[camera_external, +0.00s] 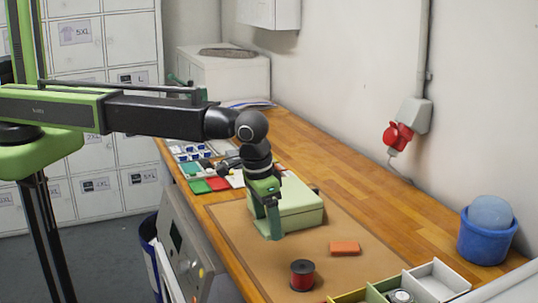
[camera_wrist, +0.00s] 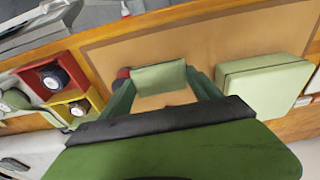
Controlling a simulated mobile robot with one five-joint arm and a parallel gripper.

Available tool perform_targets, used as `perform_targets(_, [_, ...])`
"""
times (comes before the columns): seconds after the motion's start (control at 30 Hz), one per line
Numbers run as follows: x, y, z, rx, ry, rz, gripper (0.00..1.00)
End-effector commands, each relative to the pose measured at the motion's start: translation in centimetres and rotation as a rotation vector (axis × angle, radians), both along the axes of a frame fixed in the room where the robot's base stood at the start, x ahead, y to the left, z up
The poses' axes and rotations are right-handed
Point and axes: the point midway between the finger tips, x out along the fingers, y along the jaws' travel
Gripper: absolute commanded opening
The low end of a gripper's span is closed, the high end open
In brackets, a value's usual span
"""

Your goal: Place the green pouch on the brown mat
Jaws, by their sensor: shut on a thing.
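The pale green pouch (camera_wrist: 158,78) is between the two fingers of my gripper (camera_wrist: 163,88) in the wrist view, and the gripper is shut on it. In the external view my gripper (camera_external: 268,222) points down over the brown mat (camera_external: 238,222), low and close to its surface, in front of a pale green box. The pouch does not show clearly there; the fingers hide it. I cannot tell whether it touches the mat. The mat also shows in the wrist view (camera_wrist: 190,48).
The pale green box (camera_external: 302,207) stands on the mat, right beside my gripper. A red spool (camera_external: 302,275) and an orange block (camera_external: 345,248) lie nearer the front. Coloured trays (camera_external: 380,292), a blue bucket (camera_external: 484,238) and small cards (camera_external: 208,185) are around the mat.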

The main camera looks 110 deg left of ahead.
Motion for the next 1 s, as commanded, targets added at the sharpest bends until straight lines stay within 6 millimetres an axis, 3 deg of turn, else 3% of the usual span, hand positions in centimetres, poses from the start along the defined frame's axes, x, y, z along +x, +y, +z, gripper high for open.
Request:
perform_targets(0.17, [0.3, 0.6, -0.7, 0.000, 0.000, -0.001, 0.32])
perform_targets(0.4, [2.6, 6.2, -4.8, -0.001, 0.000, 0.002, 0.32])
perform_targets(0.6, [4.0, 10.0, -7.0, -0.001, 0.001, 0.001, 0.32])
perform_targets(0.87, [4.1, 10.9, -7.2, 0.000, 0.000, -0.001, 0.32])
perform_targets(1.0, [4.1, 10.9, -9.4, 0.000, 0.000, -0.001, 0.32])
